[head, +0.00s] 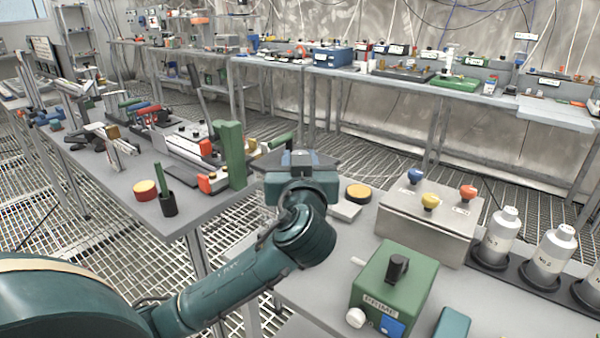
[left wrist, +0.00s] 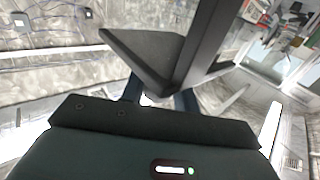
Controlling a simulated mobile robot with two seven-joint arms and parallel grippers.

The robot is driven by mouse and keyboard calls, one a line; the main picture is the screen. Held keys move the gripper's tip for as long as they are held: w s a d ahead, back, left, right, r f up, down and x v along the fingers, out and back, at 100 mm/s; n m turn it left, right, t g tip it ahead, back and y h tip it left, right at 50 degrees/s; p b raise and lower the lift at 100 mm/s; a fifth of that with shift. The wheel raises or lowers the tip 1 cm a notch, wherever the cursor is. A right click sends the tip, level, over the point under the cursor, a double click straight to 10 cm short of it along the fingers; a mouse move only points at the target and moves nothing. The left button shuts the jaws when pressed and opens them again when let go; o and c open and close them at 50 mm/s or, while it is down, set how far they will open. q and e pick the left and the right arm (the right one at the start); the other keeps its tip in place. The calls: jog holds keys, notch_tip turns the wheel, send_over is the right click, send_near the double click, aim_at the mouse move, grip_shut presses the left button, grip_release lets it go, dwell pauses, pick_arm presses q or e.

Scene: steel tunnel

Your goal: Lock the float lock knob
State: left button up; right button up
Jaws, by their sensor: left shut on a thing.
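My left gripper (head: 300,160) reaches forward over the gap between the left bench and the near bench. It is shut on a dark grey, flat, angular piece with an upright bar; the piece fills the middle of the left wrist view (left wrist: 145,55). In the head view, part of this dark piece (head: 327,166) shows beyond the gripper, and its contact with the fingers is hidden. I cannot tell whether this piece is the float lock knob or carries it. No label in view names that knob. My right gripper is not in view.
The near bench holds a green box (head: 395,285) with a black knob, a metal box (head: 425,225) with blue, yellow and red knobs, and white bottles (head: 500,235). The left bench (head: 110,185) is crowded with tools and a green upright block (head: 231,155). Grated floor lies between benches.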

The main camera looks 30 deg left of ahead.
pick_arm(q)
jog(key=m+t+h, duration=0.1)
jog(key=h, duration=0.1)
jog(key=shift+f+m+h, duration=0.15)
jog(key=shift+m+h, duration=0.15)
jog(key=shift+m, duration=0.1)
jog(key=m+t+h, duration=0.1)
jog(key=h, duration=0.1)
jog(key=shift+m+h, duration=0.3)
jog(key=shift+m, duration=0.1)
jog(key=m+h+p, duration=0.1)
jog(key=h, duration=0.1)
jog(key=m+t+h, duration=0.1)
jog(key=h, duration=0.1)
jog(key=shift+r+m+p, duration=0.2)
jog(key=shift+m+p, duration=0.1)
jog(key=shift+p, duration=0.1)
jog(key=m+h+p, duration=0.1)
jog(key=m+h, duration=0.1)
jog(key=shift+h, duration=0.4)
jog(key=shift+m+h+p, duration=0.4)
jog(key=shift+h, duration=0.2)
jog(key=shift+f+h, duration=0.1)
jog(key=shift+h, duration=0.2)
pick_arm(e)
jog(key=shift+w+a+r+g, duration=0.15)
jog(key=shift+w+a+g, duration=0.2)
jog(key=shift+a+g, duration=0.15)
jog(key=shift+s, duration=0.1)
